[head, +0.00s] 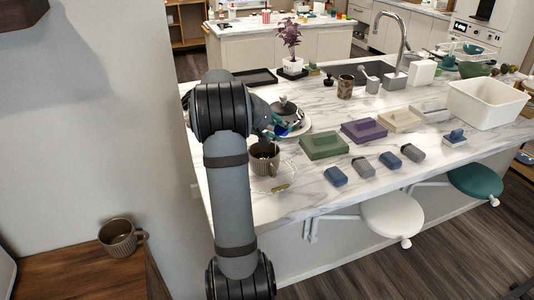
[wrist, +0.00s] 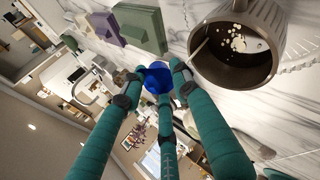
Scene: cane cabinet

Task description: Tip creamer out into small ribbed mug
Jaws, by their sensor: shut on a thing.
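A brown-grey ribbed mug (head: 263,163) stands upright on the marble counter, just below my gripper. In the wrist view this mug (wrist: 235,50) is at the upper right, with several white bits and drops inside. My gripper (head: 275,130) is shut on a small deep-blue vessel (head: 282,128), which looks like the creamer. In the wrist view the blue vessel (wrist: 158,79) is between the teal fingertips of my gripper (wrist: 153,84), beside the mug's mouth and apart from it in the picture. The vessel's opening and exact tilt are hidden.
Behind my gripper stands a lidded pot on a white plate (head: 303,129). Green (head: 324,146) and purple (head: 364,131) boxes and several small blocks lie to the right. Another ribbed mug (head: 117,238) stands on the wooden cabinet at lower left. A thin rod leans at the counter mug.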

